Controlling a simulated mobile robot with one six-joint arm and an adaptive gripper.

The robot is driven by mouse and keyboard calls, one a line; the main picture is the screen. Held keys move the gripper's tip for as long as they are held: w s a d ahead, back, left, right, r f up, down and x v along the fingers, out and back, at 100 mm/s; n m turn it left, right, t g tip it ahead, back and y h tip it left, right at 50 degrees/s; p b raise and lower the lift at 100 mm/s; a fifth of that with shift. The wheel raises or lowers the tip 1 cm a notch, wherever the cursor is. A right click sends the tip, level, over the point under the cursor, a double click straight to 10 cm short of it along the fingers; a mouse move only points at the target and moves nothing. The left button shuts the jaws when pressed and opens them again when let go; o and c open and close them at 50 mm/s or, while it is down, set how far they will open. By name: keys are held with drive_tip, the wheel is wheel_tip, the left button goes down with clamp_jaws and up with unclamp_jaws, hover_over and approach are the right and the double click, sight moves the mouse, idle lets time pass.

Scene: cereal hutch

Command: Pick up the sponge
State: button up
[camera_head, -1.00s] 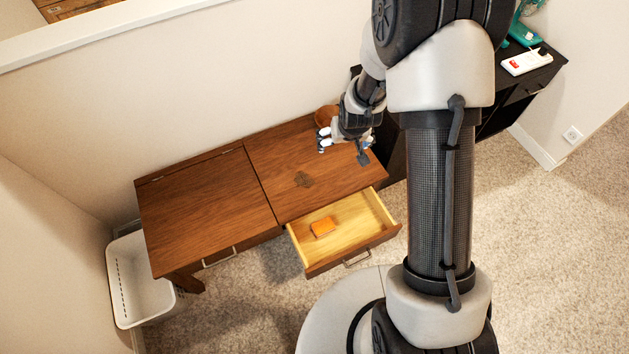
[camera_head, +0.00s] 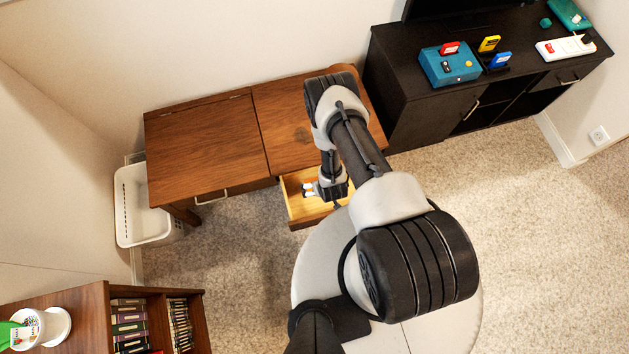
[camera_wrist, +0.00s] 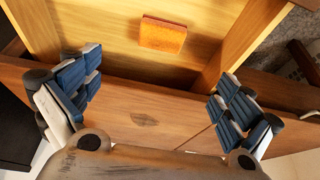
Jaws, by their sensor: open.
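The sponge (camera_wrist: 162,35) is an orange-brown block lying flat on the light wooden floor of the open drawer (camera_wrist: 100,32), seen at the top of the wrist view. My gripper (camera_wrist: 150,100) is open and empty, its blue-padded fingers spread wide to either side of the picture. The sponge is apart from the fingers. In the head view my gripper (camera_head: 325,190) is over the open drawer (camera_head: 297,208), and the sponge is hidden behind my arm there.
The drawer belongs to a wooden desk (camera_head: 205,150). A white basket (camera_head: 140,210) stands at its left. A black cabinet (camera_head: 420,110) with coloured items on top stands at the right. A bookshelf (camera_head: 90,300) is at the lower left. Carpet between is clear.

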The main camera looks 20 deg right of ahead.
drive_tip(key=b+x, duration=0.5)
drive_tip(key=x, duration=0.6)
drive_tip(key=shift+f, duration=0.1)
drive_tip(key=shift+b+x, duration=1.6)
drive_tip(key=shift+x, duration=1.1)
drive_tip(key=shift+a, duration=0.15)
drive_tip(key=shift+c, duration=0.5)
drive_tip(key=c, duration=0.9)
drive_tip(key=shift+o, duration=0.2)
wheel_tip(320, 180, up, 20)
drive_tip(key=p, duration=0.8)
drive_tip(key=shift+p, duration=0.3)
